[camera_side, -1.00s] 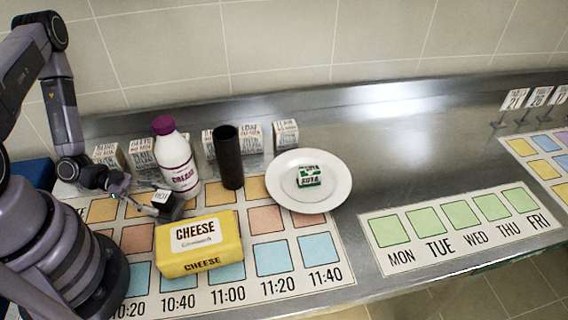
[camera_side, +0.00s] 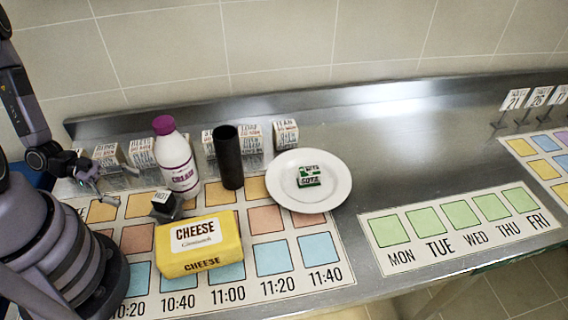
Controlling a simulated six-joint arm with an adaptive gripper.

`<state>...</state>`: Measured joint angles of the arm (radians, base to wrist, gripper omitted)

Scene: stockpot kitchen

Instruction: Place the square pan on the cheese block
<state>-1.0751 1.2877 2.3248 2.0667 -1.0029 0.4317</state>
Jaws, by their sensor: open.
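The yellow cheese block (camera_side: 217,253) lies flat on the chart with a white label on top. The pan is beside the cheese block, not on top of it. My gripper (camera_side: 108,188) is open and empty, up and left of the pan and apart from it.
A white bottle with a purple cap (camera_side: 178,160) and a black cylinder (camera_side: 228,158) stand behind the pan. A white plate (camera_side: 335,194) holds a green-and-white cube (camera_side: 308,175). Lettered blocks (camera_side: 285,134) line the back. The steel counter (camera_side: 400,140) is clear right of the plate.

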